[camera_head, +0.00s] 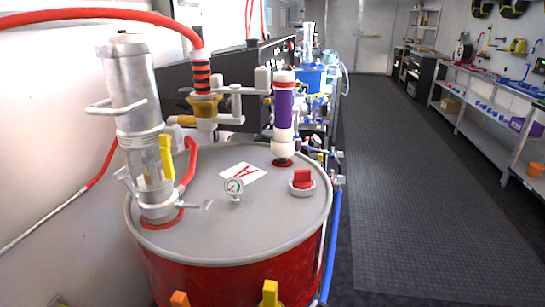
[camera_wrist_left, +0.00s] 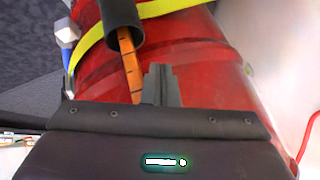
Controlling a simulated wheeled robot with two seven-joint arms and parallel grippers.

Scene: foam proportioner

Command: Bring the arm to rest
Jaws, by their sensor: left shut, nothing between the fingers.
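My left gripper (camera_wrist_left: 161,78) shows in the left wrist view, with its dark fingers closed together and nothing between them. It is in front of the side of a red drum (camera_wrist_left: 215,75); whether it touches the drum cannot be told. The head view shows neither gripper. There the red drum (camera_head: 235,282) stands upright in the foreground, with a grey lid (camera_head: 225,215) carrying a clear-and-metal pump, a purple-and-white cylinder (camera_head: 283,110), a gauge (camera_head: 234,187) and a red cap (camera_head: 302,179).
In the wrist view, a black tube (camera_wrist_left: 120,12) with an orange piece and a yellow strap (camera_wrist_left: 165,7) lie close to the fingers. In the head view, a red hose (camera_head: 100,16) arches over the drum. The dark floor (camera_head: 425,220) to the right is clear, bordered by a workbench.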

